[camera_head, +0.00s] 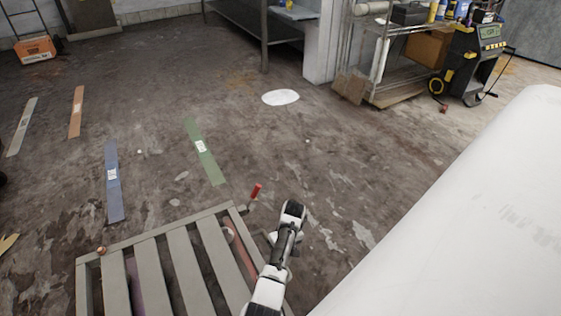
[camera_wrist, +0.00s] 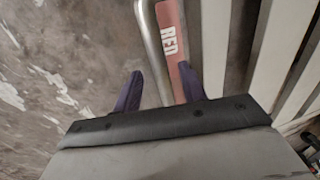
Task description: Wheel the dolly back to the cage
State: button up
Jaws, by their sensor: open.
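A grey slatted platform, which looks like the dolly (camera_head: 175,260), lies at the bottom of the head view. A red grip (camera_head: 256,191) stands up at its far right corner. In the wrist view my gripper (camera_wrist: 160,88) is open, with its two dark fingers apart. A bent silver bar (camera_wrist: 152,45) and a red plate marked RED (camera_wrist: 175,45) run into the space between the fingers; I cannot tell whether they touch. Pale slats (camera_wrist: 240,45) are to the right. I cannot identify a cage.
Blue (camera_head: 113,182), green (camera_head: 205,150), orange (camera_head: 76,112) and grey (camera_head: 22,127) strips lie on the stained floor. A white disc (camera_head: 280,97) lies further off. A loaded shelf trolley (camera_head: 400,60) and a black-and-yellow machine (camera_head: 475,60) stand at the back right. Mid-floor is mostly clear.

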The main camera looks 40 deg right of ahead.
jog(key=shift+a+f, duration=0.15)
jog(key=shift+f, duration=0.75)
grip_shut()
